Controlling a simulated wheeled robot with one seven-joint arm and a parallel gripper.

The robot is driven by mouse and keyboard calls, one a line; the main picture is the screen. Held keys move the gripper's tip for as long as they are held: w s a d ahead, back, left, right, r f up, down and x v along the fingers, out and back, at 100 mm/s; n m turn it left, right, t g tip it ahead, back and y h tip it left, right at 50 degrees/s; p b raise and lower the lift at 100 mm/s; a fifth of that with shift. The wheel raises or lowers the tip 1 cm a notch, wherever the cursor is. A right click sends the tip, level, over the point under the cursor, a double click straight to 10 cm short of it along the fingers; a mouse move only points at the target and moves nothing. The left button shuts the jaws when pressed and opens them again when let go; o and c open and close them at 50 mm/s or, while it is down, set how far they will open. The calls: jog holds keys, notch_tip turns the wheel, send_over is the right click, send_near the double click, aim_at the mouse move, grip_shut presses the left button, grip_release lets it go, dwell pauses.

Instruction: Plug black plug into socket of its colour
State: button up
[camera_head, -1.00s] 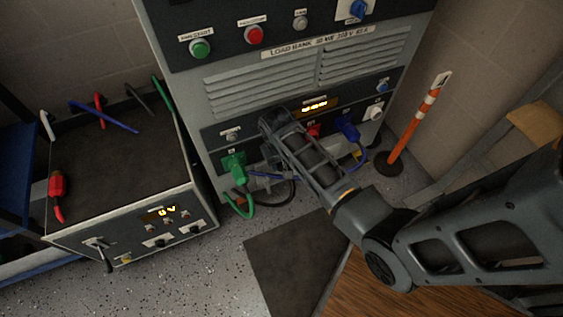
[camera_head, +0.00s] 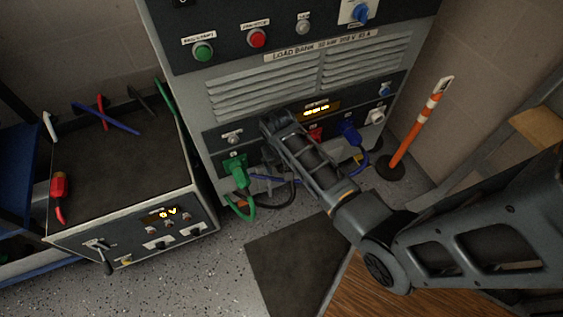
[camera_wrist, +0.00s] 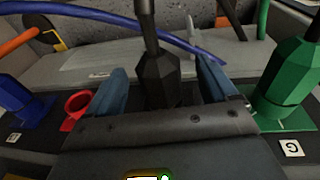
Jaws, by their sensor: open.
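The black plug (camera_wrist: 158,76) stands between the two blue fingers of my gripper (camera_wrist: 163,66) in the wrist view, its dark cable rising from its back. The fingers are open, one on each side of it; I cannot tell whether either touches it. The plug's lower end and the black socket are hidden by the gripper body. The plug is in line between the green plug (camera_wrist: 285,92) and the red socket (camera_wrist: 78,104) on the panel. In the head view my arm hides the black plug and the gripper fingers.
The load bank (camera_head: 225,100) also holds a blue plug (camera_head: 349,132); its cable and the green one loop near the floor. A grey box (camera_head: 130,218) with a red plug (camera_head: 60,186) on top stands left. An orange-white post (camera_head: 416,125) stands right.

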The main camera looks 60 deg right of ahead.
jog(key=shift+r, duration=0.1)
jog(key=shift+s+a+r+p, duration=0.1)
jog(key=shift+a+r+p, duration=0.1)
jog(key=shift+r+p, duration=1.05)
jog(key=shift+w+a+r+p, duration=0.1)
jog(key=shift+a+r+p, duration=0.1)
jog(key=shift+r+p, duration=1)
jog(key=shift+s+a+r+p, duration=0.1)
jog(key=shift+a+r+p, duration=0.1)
jog(key=shift+r+p, duration=1.05)
jog(key=shift+f, duration=0.35)
jog(key=shift+r, duration=0.1)
jog(key=r, duration=0.2)
jog(key=r+p, duration=0.1)
jog(key=r, duration=0.2)
jog(key=a+r+p, duration=0.1)
jog(key=r, duration=0.1)
jog(key=shift+s+a+r, duration=0.1)
jog(key=shift+r, duration=0.2)
